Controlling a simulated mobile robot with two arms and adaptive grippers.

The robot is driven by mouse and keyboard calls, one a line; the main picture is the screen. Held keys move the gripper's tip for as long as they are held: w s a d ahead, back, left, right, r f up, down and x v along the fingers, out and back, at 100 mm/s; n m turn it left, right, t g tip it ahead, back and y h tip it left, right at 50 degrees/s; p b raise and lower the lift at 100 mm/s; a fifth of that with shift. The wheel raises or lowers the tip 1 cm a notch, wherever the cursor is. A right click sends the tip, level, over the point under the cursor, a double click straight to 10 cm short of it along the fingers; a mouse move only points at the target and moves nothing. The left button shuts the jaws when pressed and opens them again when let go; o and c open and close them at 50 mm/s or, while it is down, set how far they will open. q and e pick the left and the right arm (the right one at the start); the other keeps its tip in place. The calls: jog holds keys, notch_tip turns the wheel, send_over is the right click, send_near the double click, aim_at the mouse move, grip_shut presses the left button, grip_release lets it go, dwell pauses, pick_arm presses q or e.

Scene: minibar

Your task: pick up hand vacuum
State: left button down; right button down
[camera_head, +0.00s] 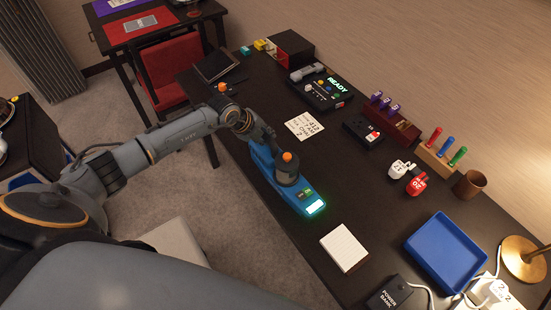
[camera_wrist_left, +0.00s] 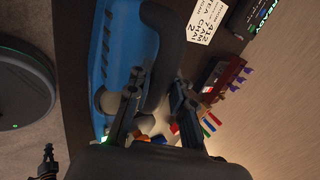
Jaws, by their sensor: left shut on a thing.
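Whether the vacuum is clear of the base cannot be told. My right gripper is not in view.
A white notepad (camera_head: 344,248), a blue tray (camera_head: 446,253) and a power bank (camera_head: 390,295) lie nearer on the dark desk. A paper card (camera_head: 304,125) and a console (camera_head: 320,92) lie farther back. A red chair (camera_head: 172,70) stands beyond the desk's left edge.

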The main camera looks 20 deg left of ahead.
pick_arm(q)
jog(key=shift+w+r, duration=0.15)
jog(key=shift+r, duration=0.15)
